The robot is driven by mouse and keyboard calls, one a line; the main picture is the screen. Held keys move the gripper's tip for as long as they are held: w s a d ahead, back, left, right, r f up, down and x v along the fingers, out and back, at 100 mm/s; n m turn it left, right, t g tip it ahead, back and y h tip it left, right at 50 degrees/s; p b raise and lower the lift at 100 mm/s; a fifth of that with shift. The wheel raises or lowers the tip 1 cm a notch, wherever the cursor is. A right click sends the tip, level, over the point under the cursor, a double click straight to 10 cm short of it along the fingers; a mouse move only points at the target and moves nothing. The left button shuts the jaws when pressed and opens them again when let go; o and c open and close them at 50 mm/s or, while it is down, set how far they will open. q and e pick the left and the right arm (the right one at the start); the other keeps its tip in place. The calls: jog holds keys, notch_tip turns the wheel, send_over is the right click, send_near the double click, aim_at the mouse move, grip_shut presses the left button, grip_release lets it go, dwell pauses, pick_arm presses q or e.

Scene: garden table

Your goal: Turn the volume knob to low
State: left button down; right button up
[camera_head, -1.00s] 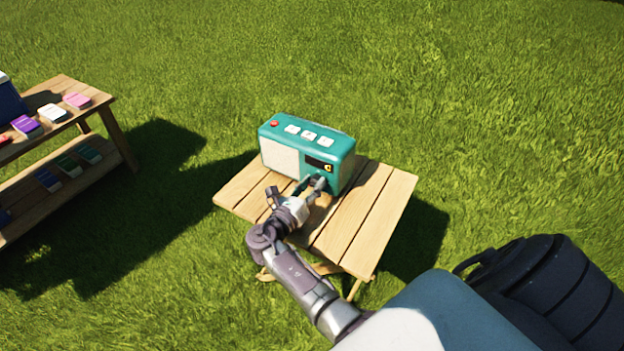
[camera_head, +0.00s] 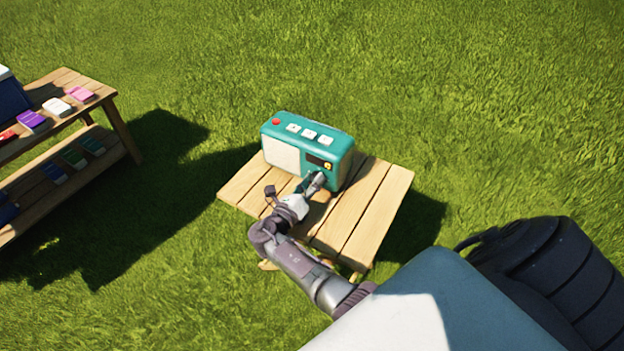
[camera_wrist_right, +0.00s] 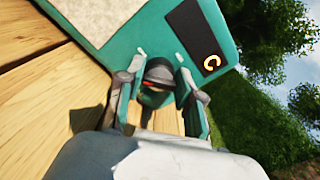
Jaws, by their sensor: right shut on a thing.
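A teal radio (camera_head: 340,145) stands upright on a small slatted wooden table (camera_head: 372,210). Its front has a pale speaker panel (camera_head: 282,154) and a dark display with a yellow mark (camera_head: 319,163). In the right wrist view the display (camera_wrist_right: 203,40) shows a yellow "C"-like symbol. My right gripper (camera_head: 314,182) is at the radio's lower right front, below the display. In the right wrist view its two fingers are on either side of the dark round volume knob (camera_wrist_right: 158,74), which has a small orange-red mark. The fingers partly hide the knob. My left gripper is out of view.
The radio's top carries a red button (camera_head: 276,122) and several white buttons. The front of the small table is bare. A wooden shelf table (camera_head: 70,78) with colored packs and a blue box (camera_head: 12,98) stands at left. Grass surrounds both.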

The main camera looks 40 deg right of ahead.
dwell(0.3)
jog(key=o, duration=1.1)
jog(key=shift+o, duration=0.2)
jog(key=v, duration=1.2)
